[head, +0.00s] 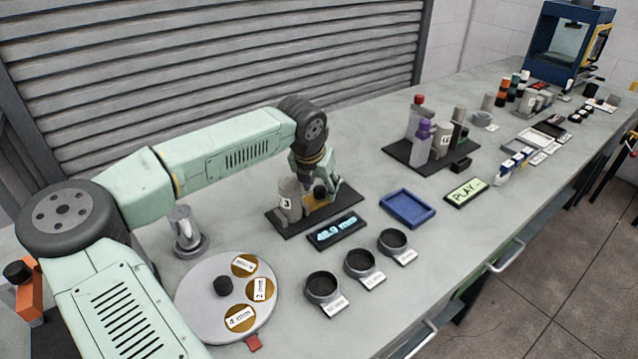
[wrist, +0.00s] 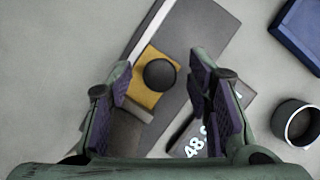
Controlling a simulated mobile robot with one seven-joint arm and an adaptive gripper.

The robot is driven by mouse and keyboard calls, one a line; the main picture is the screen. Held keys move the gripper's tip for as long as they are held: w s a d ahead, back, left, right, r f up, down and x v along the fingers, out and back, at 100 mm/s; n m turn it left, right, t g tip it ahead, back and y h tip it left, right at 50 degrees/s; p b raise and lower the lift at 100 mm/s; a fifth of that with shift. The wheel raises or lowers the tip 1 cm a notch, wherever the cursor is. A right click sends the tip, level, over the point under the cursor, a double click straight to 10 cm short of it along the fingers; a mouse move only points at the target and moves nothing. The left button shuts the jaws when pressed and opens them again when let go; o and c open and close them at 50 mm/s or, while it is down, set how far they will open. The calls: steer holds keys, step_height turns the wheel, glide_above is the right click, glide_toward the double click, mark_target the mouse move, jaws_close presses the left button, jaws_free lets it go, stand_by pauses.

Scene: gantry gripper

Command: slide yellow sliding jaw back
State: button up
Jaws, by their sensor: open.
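The yellow sliding jaw (wrist: 142,88) sits on the dark base plate (wrist: 205,32) of the caliper, with a round black knob (wrist: 160,74) on top. In the head view the yellow jaw (head: 318,201) is partly covered by my gripper. My gripper (wrist: 161,66) is open above the jaw, its fingers to either side of the knob and apart from it. In the head view my gripper (head: 320,181) reaches down over the plate. A grey block (wrist: 127,130) is beside the yellow jaw, partly hidden by the left finger. The display (head: 337,231) reads about 48.9 mm.
Grey cylinders, one labelled 3 (head: 289,203), stand on the plate left of the jaw. A blue tray (head: 408,222) lies to the right. Three round cups (head: 360,263) stand in front. A turntable with discs (head: 195,305) is at the front left.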

steer(key=shift+c, duration=0.5)
jaws_close()
stand_by(0.3)
